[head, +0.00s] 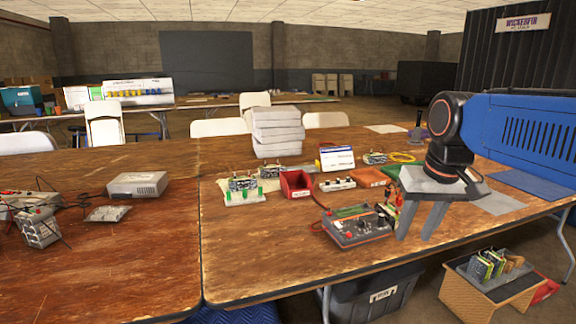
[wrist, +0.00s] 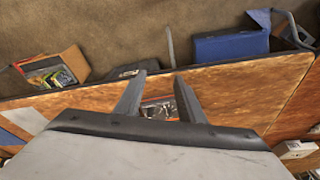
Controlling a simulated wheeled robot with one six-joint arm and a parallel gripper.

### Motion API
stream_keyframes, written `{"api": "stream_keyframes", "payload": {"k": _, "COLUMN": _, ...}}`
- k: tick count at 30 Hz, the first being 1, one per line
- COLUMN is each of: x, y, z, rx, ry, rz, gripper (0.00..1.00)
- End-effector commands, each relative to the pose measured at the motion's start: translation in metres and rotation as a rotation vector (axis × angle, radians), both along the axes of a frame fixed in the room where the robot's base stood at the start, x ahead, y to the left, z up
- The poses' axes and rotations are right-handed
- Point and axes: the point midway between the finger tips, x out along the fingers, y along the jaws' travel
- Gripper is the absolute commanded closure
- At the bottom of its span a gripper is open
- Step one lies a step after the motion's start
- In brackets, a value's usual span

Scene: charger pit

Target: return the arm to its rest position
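My gripper (head: 415,234) hangs from my blue arm at the right of the head view, fingers pointing down over the front of the right wooden table (head: 250,265). In the wrist view its two grey fingers (wrist: 159,77) stand well apart. The gripper is open, with nothing held between the fingers. A grey and red test box (head: 357,228) with knobs and a green panel lies on the table just left of the fingers. Part of a red-edged device shows beyond the finger gap in the wrist view; whether the fingers touch anything is unclear.
A red bin (head: 296,184), a stack of grey trays (head: 277,132) and small circuit boards (head: 242,190) stand behind. A cardboard box with boards (head: 492,285) is on the floor at right; a black tote (head: 372,298) is under the table. The table's left front is clear.

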Motion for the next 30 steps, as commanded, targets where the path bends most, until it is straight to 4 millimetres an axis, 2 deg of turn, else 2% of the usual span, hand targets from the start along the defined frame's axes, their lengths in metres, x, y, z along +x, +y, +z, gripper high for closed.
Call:
{"api": "stream_keyframes", "payload": {"k": 1, "x": -0.016, "y": -0.002, "z": -0.01, "rx": -0.003, "ry": -0.015, "rz": 0.0, "gripper": 0.65}}
{"api": "stream_keyframes", "payload": {"k": 6, "x": -0.059, "y": -0.008, "z": -0.048, "rx": -0.014, "ry": -0.065, "rz": 0.004, "gripper": 0.65}}
{"api": "stream_keyframes", "payload": {"k": 15, "x": -0.122, "y": -0.017, "z": -0.118, "rx": -0.036, "ry": -0.145, "rz": 0.013, "gripper": 0.65}}
{"api": "stream_keyframes", "payload": {"k": 21, "x": -0.14, "y": -0.019, "z": -0.142, "rx": -0.044, "ry": -0.171, "rz": 0.018, "gripper": 0.65}}
{"api": "stream_keyframes", "payload": {"k": 30, "x": -0.142, "y": -0.019, "z": -0.145, "rx": -0.046, "ry": -0.174, "rz": 0.018, "gripper": 0.65}}
